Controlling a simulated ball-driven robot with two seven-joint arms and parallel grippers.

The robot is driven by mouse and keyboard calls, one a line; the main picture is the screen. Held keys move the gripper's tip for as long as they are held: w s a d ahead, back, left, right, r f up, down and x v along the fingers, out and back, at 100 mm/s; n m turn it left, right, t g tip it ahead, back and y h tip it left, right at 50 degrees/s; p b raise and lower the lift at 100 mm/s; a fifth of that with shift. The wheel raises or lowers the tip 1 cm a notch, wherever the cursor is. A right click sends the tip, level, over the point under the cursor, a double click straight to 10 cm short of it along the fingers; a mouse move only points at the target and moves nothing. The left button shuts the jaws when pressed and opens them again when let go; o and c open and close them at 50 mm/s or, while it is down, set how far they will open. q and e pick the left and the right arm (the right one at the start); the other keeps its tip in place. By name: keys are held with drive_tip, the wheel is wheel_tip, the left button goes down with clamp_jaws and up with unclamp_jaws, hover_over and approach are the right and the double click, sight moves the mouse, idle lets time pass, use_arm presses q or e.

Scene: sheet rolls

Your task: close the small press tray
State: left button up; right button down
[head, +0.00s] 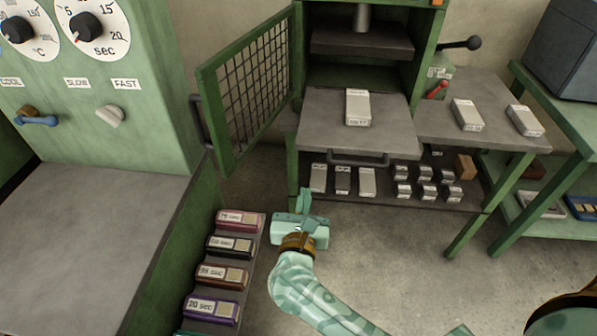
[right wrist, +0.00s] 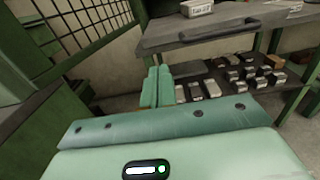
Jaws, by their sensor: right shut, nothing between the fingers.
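The small press tray (head: 385,138) is a grey plate sticking out of the front of the green press, with a dark bar handle (head: 357,159) along its front edge. A pale block with a label (head: 358,107) lies on it. The tray also shows at the top of the right wrist view (right wrist: 180,36), with its handle (right wrist: 211,30). My right gripper (head: 304,201) is shut and empty, below and left of the handle and apart from it. Its fingers (right wrist: 157,87) point toward the press in the right wrist view. My left gripper is not in view.
The press's mesh door (head: 250,85) stands open at the left of the tray. A lower shelf (head: 385,195) under the tray holds several blocks. A rack of labelled blocks (head: 225,247) stands left of my right gripper. A side table (head: 490,137) stands at the right.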

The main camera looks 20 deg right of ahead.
sight(312, 148)
drive_tip(key=b+x, duration=0.2)
drive_tip(key=x, duration=1)
drive_tip(key=shift+w+f, duration=0.1)
drive_tip(key=shift+w, duration=0.05)
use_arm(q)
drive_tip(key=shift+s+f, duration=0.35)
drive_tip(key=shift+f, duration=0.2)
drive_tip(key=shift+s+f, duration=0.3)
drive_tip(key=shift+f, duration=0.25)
use_arm(e)
drive_tip(key=shift+w+d, duration=0.4)
drive_tip(key=shift+w, duration=0.15)
